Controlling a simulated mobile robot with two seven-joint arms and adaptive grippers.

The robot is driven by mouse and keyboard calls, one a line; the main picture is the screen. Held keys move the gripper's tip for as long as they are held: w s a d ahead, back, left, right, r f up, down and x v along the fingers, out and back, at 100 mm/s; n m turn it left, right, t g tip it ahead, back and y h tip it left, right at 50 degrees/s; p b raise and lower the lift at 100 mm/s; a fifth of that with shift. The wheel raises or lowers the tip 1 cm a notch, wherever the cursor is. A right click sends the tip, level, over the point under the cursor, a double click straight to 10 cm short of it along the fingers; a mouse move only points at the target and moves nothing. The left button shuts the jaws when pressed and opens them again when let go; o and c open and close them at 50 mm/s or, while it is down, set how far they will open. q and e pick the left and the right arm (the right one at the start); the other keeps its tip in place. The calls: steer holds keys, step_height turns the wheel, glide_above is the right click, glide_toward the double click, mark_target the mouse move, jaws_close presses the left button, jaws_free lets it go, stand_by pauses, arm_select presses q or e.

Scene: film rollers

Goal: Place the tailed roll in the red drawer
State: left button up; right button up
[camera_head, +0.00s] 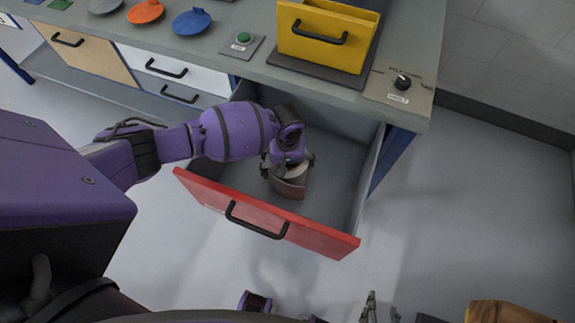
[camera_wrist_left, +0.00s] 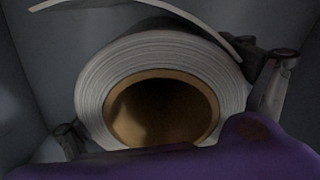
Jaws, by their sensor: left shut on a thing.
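The tailed roll (camera_wrist_left: 92,92) has pale wound layers around a hollow brown core. Its loose strip (camera_wrist_left: 190,17) curls over the top in the left wrist view. My left gripper (camera_head: 287,172) is shut on the roll, with fingers at its two sides. In the head view, the roll (camera_head: 290,188) is inside the open red drawer (camera_head: 265,217), partly hidden by the gripper. I cannot tell whether it touches the drawer floor. My right gripper (camera_head: 381,309) is at the bottom edge, partly cut off, its fingers apart and empty.
The counter above holds a yellow box (camera_head: 325,38) with a black handle, a green button (camera_head: 243,39), a black knob (camera_head: 402,82) and coloured discs. Closed drawers (camera_head: 165,68) are to the left. Part of a brown box (camera_head: 500,312) shows at bottom right. The right floor is clear.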

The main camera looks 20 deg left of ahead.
arm_select(q)
steer(key=o, duration=1.8)
steer(key=shift+c, duration=0.2)
step_height(320, 180, up, 12)
steer(key=p, duration=0.2)
arm_select(e)
steer(key=shift+w+r, duration=0.2)
steer(key=shift+r, duration=0.4)
steer(key=shift+w+r, duration=0.15)
steer(key=shift+r, duration=0.45)
arm_select(q)
steer(key=shift+r, duration=0.1)
